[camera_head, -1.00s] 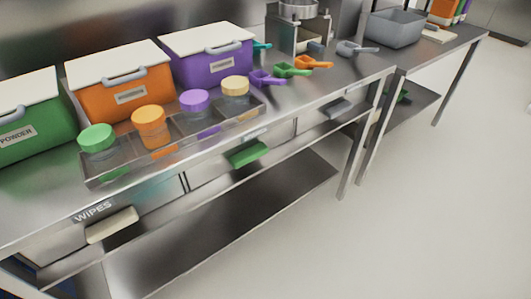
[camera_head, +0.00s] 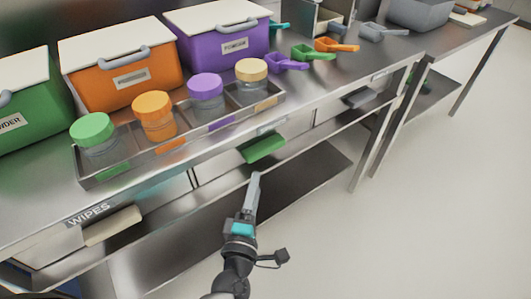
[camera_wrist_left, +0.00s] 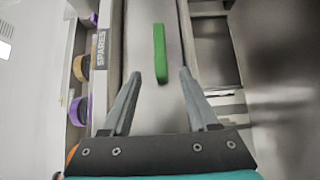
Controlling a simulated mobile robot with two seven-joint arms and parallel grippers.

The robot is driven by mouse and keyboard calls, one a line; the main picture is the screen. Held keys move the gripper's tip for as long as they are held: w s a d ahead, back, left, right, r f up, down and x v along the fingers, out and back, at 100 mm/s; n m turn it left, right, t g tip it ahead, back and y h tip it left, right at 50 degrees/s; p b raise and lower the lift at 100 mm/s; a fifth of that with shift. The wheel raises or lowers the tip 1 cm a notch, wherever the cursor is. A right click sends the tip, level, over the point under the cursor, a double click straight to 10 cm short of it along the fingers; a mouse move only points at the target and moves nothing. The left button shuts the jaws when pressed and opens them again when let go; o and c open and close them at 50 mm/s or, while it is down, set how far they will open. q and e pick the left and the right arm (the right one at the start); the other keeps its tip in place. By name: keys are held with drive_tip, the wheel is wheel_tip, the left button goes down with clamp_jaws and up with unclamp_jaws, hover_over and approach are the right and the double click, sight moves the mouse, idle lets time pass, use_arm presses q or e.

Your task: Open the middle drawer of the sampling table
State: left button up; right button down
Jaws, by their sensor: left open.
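The middle drawer (camera_head: 222,172) of the sampling table has a pale front and a green handle (camera_head: 264,148), and looks shut. In the left wrist view the green handle (camera_wrist_left: 160,52) runs lengthwise ahead of my fingers, beside a SPARES label (camera_wrist_left: 101,48). My left gripper (camera_head: 255,178) is in front of and below the handle in the head view. In the left wrist view my left gripper (camera_wrist_left: 160,73) is open, its fingers apart on either side of the line of the handle, with nothing held. My right gripper is in neither view.
A tray of lidded jars (camera_head: 180,135), bins and scoops stand on the tabletop (camera_head: 330,75). A lower shelf (camera_head: 305,172) lies beneath. The floor at right is clear.

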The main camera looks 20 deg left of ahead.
sight(263, 154)
use_arm(q)
drive_tip(key=w, duration=0.3)
drive_tip(key=w+a+b, duration=0.1)
drive_tip(key=w, duration=0.6)
drive_tip(key=shift+w+a+b, duration=0.1)
drive_tip(key=shift+a+b, duration=0.05)
drive_tip(key=shift+b, duration=0.15)
drive_tip(key=shift+w+a, duration=0.1)
drive_tip(key=shift+w, duration=0.6)
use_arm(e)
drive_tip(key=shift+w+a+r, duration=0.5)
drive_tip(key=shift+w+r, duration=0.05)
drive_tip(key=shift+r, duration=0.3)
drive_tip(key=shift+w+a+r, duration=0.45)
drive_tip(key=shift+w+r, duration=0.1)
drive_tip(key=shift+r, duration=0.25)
use_arm(q)
clamp_jaws()
